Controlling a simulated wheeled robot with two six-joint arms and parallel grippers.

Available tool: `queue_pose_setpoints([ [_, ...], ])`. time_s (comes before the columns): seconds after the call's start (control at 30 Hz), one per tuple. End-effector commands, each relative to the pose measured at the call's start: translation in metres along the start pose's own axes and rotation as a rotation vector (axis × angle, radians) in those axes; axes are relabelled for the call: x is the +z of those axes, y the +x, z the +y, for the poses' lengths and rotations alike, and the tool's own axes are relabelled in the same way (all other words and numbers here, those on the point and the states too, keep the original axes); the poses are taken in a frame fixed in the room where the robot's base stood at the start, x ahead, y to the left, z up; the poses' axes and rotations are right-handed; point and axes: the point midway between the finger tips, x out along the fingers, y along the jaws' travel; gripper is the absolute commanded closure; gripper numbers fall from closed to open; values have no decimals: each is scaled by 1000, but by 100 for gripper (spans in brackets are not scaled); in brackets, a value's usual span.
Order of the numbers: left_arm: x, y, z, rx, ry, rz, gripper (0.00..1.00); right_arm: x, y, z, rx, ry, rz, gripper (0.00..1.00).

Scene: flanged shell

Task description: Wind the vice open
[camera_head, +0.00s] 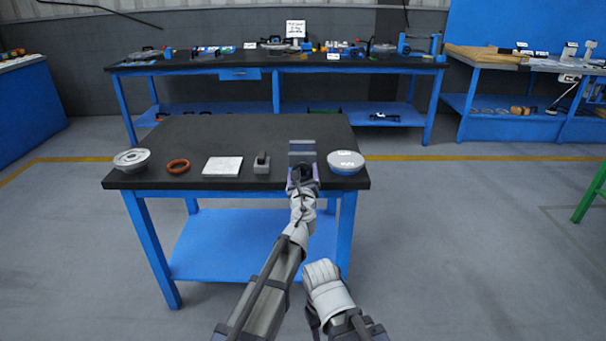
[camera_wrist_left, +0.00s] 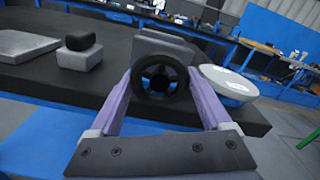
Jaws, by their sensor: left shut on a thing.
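The vice (camera_head: 302,150) is a grey block at the front edge of the black-topped table, right of its middle. In the left wrist view the grey vice body (camera_wrist_left: 165,45) stands behind a black round handwheel (camera_wrist_left: 163,98) with an open centre. My left gripper (camera_head: 303,183) reaches it from the front. Its purple fingers (camera_wrist_left: 163,85) lie on both sides of the handwheel and are shut on it. The handwheel is mostly hidden by my gripper in the head view. My right arm shows at the bottom of the head view, but its gripper fingers do not show.
A white-topped round part (camera_head: 345,161) stands close right of the vice. The table's back is clear.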

Motion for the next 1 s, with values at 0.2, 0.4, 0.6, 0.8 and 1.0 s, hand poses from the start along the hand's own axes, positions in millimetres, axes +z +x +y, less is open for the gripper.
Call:
queue_pose_setpoints([
  [0.2, -1, -2, 0, -1, -2, 1, 74, 0, 1, 0, 0, 0, 0, 50],
  [0.4, -1, -2, 0, -1, -2, 1, 7, 0, 1, 0, 0, 0, 0, 50],
  [0.6, 0, -1, 0, -1, -2, 1, 0, 0, 0, 0, 0, 0, 0, 50],
  [0.8, 0, -4, 1, 0, -2, 0, 0, 0, 0, 0, 0, 0, 0, 50],
  [1.0, 1, -20, 5, 2, -2, 0, 0, 0, 0, 0, 0, 0, 0, 50],
])
